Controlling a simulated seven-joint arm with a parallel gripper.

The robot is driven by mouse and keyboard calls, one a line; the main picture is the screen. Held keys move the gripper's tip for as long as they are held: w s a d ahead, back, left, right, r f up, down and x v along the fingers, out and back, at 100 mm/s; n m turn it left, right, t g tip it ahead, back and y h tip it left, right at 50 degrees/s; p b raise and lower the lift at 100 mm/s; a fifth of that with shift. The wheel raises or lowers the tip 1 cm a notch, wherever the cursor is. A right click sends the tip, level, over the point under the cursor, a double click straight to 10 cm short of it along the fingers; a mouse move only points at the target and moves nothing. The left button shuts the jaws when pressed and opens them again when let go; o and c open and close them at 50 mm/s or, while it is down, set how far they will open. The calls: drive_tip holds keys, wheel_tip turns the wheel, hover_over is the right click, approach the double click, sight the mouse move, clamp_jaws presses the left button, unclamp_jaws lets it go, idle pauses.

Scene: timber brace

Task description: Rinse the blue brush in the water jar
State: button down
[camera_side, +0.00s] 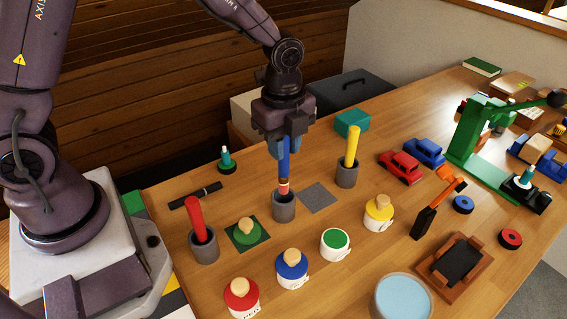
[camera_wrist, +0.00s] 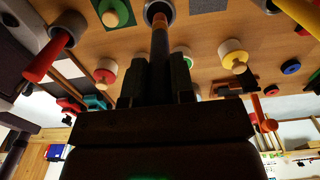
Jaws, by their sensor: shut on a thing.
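My gripper (camera_side: 284,138) is shut on the blue brush (camera_side: 284,160), holding it upright by its upper handle. The brush's lower end, with a copper-coloured band, is at the mouth of a grey cup (camera_side: 284,210); I cannot tell how far inside it reaches. In the wrist view, the brush (camera_wrist: 160,45) runs from my gripper (camera_wrist: 158,80) to the grey cup (camera_wrist: 168,8). The water jar (camera_side: 402,297), wide and round with light-blue water, stands at the bottom of the side view, well to the right of and nearer than the brush.
A red brush (camera_side: 197,220) and a yellow brush (camera_side: 352,145) stand in grey cups on either side. Red (camera_side: 241,299), blue (camera_side: 292,268) and yellow (camera_side: 378,213) knobbed pots and an open green pot (camera_side: 335,243) stand between cups and jar. A wooden tray (camera_side: 457,264) lies right.

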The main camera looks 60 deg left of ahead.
drive_tip(key=r, duration=0.3)
drive_tip(key=shift+s+d+r, duration=0.1)
drive_tip(key=shift+s+d, duration=0.05)
drive_tip(key=shift+d, duration=0.25)
drive_tip(key=w+d+h, duration=0.2)
drive_tip(key=d, duration=1)
drive_tip(key=w+d+h, duration=0.2)
drive_tip(key=d, duration=1.1)
wheel_tip(320, 180, down, 6)
drive_tip(key=shift+a, duration=0.25)
drive_tip(key=shift+w+f, duration=0.1)
drive_tip(key=shift+f, duration=0.65)
wheel_tip(320, 180, up, 7)
idle(0.8)
idle(0.6)
